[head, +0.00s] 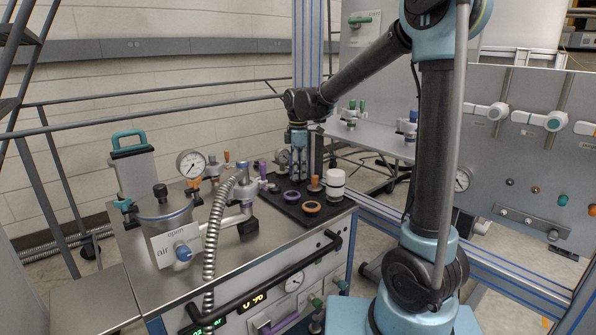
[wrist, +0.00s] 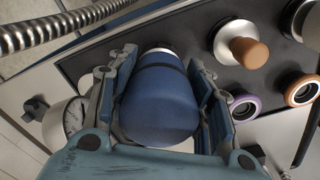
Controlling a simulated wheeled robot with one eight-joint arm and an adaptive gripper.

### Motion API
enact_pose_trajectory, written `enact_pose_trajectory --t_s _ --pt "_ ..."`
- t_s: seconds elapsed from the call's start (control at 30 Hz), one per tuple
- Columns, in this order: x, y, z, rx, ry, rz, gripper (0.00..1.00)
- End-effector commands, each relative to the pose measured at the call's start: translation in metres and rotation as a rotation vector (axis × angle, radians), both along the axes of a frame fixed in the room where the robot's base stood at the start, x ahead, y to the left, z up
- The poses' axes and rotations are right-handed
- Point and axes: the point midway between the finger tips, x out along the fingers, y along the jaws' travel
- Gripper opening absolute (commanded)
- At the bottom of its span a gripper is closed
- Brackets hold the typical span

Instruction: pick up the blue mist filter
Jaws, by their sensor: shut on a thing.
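The blue mist filter (wrist: 158,100) is a rounded dark blue cylinder with a darker band and a pale end, large in the middle of the wrist view. My gripper (wrist: 161,68) has one finger on each side of it and is shut on it. In the head view my gripper (head: 298,140) points down over the back part of the bench, above the black mat. The filter is hard to make out there among the fingers. In the wrist view I cannot tell whether the filter touches the mat.
The black mat (head: 275,196) holds a purple ring (head: 291,196), an orange ring (head: 311,207), an orange-handled piece (head: 315,184) and a white cylinder (head: 335,184). A ribbed metal hose (head: 212,240) and a gauge (head: 190,163) stand to the left. Railings run behind the bench.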

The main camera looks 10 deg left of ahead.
Motion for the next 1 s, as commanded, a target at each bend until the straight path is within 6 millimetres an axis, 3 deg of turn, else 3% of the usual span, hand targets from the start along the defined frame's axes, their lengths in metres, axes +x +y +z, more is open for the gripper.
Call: enact_pose_trajectory --t_s 0.6,1.0 --pt "0.0 0.0 0.087 0.0 0.0 0.0 0.17" --pt "0.0 0.0 0.097 0.0 0.0 0.0 0.17"
